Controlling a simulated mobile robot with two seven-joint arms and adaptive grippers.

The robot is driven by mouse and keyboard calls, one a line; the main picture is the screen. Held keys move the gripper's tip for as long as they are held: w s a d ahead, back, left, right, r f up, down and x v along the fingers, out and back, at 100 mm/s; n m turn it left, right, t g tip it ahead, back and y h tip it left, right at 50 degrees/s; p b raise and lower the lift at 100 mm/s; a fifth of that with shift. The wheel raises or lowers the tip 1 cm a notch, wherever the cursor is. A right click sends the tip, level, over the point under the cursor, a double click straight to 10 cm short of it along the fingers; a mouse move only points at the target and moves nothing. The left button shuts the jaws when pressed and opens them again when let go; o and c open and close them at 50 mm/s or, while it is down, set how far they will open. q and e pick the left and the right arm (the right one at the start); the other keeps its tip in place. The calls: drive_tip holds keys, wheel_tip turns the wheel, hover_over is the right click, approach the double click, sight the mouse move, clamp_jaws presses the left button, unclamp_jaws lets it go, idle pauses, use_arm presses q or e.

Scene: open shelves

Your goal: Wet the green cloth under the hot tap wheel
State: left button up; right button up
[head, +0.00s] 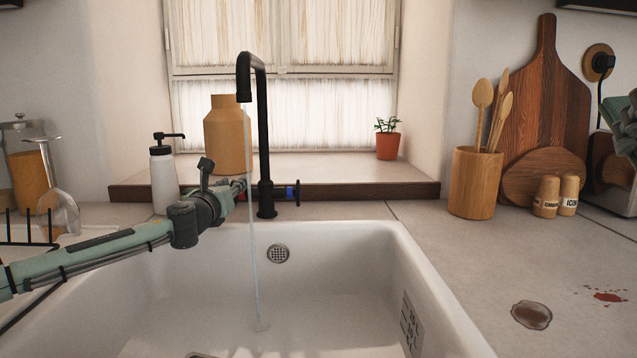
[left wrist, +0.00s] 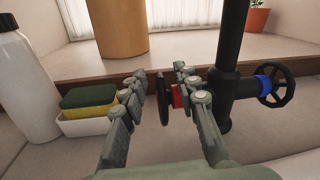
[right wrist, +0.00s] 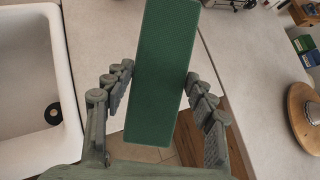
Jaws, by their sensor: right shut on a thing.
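The green cloth (right wrist: 163,75) is a flat dark-green rectangle between the fingers of my right gripper (right wrist: 158,92), which is shut on it above the worktop and floor edge. The hot tap wheel is dark with a red hub (left wrist: 178,96), at the left of the black tap (head: 263,140). My left gripper (left wrist: 158,82) has its fingers apart on either side of this wheel; contact is unclear. In the head view my left gripper (head: 238,188) reaches the tap base. A thin water stream (head: 253,220) falls from the spout into the white sink (head: 340,270).
A blue-marked wheel (left wrist: 275,85) sits on the tap's right. A soap bottle (head: 163,178) and a sponge (left wrist: 88,108) stand left of the tap. A utensil pot (head: 474,183) and shakers (head: 557,196) stand right. Stains (head: 531,314) mark the right worktop, otherwise fairly clear.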

use_arm(q)
clamp_jaws()
drive_tip(key=shift+r, duration=0.1)
drive_tip(key=shift+w+r+g, duration=0.1)
drive_tip(key=shift+w+g, duration=0.05)
drive_tip(key=shift+g, duration=0.45)
drive_tip(key=shift+w+g, duration=0.2)
drive_tip(key=shift+g, duration=0.8)
unclamp_jaws()
drive_tip(key=shift+s, duration=0.1)
